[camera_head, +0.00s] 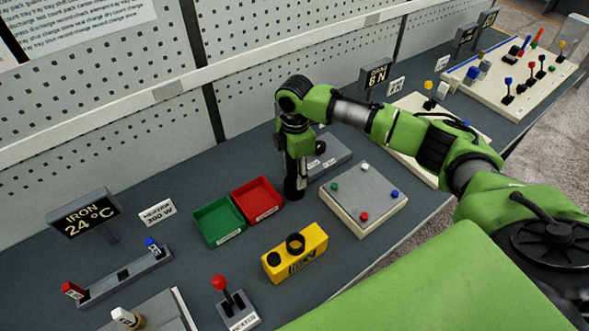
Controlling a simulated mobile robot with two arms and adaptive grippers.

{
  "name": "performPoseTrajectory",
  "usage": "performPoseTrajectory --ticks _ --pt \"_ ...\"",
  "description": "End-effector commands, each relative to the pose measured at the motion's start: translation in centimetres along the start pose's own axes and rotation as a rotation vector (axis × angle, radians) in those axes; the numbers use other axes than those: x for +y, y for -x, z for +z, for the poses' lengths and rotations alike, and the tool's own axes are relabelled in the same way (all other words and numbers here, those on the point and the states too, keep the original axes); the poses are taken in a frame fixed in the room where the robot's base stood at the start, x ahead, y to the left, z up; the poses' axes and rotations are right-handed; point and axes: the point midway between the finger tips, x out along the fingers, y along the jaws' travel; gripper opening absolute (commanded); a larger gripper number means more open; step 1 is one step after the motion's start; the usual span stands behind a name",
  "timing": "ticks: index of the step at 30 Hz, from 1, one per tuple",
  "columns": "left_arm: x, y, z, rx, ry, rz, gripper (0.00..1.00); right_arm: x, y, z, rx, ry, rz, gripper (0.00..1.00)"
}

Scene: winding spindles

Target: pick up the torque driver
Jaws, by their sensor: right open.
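My right arm comes in from the right, bends over the bench and points down. Its gripper (298,158) is open, just behind the right end of the red tray, and its fingers are small and hard to make out. A dark upright cylinder (293,184) shows directly below it; I cannot tell whether this is the torque driver or part of the gripper. No other thing can be clearly made out as the torque driver. My left gripper is not in view.
The red tray (258,198) and green tray (217,219) stand left of the gripper. A grey plate with coloured knobs (362,199) is to its right. A yellow block (305,254) and a red-knobbed lever (221,284) are nearer. A perforated wall (250,60) bounds the back.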

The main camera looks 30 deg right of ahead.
Motion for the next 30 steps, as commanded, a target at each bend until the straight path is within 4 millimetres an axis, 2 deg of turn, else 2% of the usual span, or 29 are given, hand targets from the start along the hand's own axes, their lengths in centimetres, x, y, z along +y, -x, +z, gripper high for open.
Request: performPoseTrajectory --ticks 4,9,20,23,30 --pt "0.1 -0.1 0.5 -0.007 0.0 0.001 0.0 0.0 0.0 0.0 0.0 0.0 0.0 0.46" --pt "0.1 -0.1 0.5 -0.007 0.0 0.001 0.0 0.0 0.0 0.0 0.0 0.0 -0.001 0.01" --pt "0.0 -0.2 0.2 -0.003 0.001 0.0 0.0 0.1 0.4 0.0 0.0 0.0 0.002 0.0" --pt "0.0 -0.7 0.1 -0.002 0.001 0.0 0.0 0.2 1.6 0.0 0.002 0.0 0.005 0.0" --pt "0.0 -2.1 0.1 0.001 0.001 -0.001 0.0 0.2 6.3 0.0 0.001 0.0 0.006 0.0"
